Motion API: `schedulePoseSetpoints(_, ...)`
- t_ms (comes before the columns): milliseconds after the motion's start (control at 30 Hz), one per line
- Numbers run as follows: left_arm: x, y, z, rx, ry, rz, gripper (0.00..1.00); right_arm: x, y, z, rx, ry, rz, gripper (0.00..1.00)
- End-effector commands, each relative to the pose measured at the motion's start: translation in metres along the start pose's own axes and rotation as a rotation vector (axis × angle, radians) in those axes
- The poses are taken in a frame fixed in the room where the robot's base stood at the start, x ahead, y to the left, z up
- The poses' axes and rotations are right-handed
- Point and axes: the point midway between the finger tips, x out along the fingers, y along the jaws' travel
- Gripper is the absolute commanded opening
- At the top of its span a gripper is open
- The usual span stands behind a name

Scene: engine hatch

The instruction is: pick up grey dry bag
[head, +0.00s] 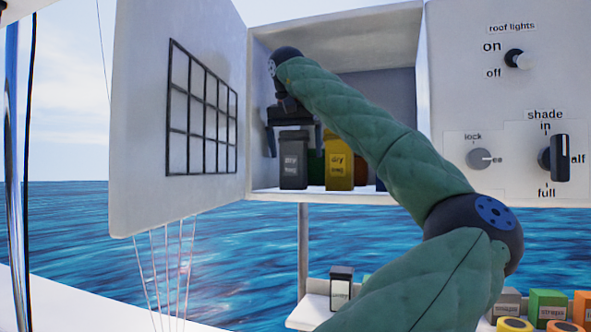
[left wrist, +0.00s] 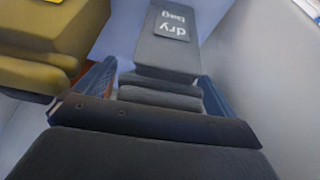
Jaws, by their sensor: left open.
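The grey dry bag (head: 293,172) stands upright in the open cabinet, near its left side. Its lettered face also shows in the left wrist view (left wrist: 168,40). My left gripper (head: 294,137) is open at the top of this bag, with one finger on each side. In the left wrist view the gripper (left wrist: 155,85) has the bag's dark rolled top between its fingers. Gaps seem to remain, and I cannot tell whether either finger touches the bag. My right gripper is not in view.
A yellow dry bag (head: 339,165) stands close to the right, also seen in the left wrist view (left wrist: 55,40). Green and blue items are partly hidden behind my arm. The open hatch door (head: 140,120) is at left. Knobs are on the right panel (head: 450,100).

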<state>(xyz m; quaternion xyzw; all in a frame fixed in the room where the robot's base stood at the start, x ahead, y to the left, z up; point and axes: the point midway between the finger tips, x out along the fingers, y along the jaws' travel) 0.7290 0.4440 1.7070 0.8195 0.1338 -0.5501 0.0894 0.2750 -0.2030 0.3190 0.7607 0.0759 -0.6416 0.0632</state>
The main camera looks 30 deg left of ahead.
Motion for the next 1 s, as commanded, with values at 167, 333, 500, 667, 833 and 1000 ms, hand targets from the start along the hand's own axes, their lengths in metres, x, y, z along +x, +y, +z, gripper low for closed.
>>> schedulePoseSetpoints(167,-0.0009,0.0002,0.0005,0.000,0.001,0.000,0.95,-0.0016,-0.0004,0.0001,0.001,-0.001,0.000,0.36)
schedulePoseSetpoints(333,-0.0007,0.0002,0.0004,0.000,0.001,0.000,0.79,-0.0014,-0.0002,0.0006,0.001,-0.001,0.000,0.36)
schedulePoseSetpoints(500,-0.0003,0.0002,0.0003,0.000,0.001,0.000,0.45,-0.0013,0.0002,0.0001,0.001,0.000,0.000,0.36)
schedulePoseSetpoints(667,-0.0006,0.0002,0.0003,0.000,0.001,0.000,0.35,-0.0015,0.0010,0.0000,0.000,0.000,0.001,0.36)
schedulePoseSetpoints(833,-0.0008,0.0001,-0.0003,0.000,0.000,0.000,0.35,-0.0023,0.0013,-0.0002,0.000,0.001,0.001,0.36)
schedulePoseSetpoints(1000,-0.0039,-0.0002,-0.0059,0.000,0.001,0.000,0.35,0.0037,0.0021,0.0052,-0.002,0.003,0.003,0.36)
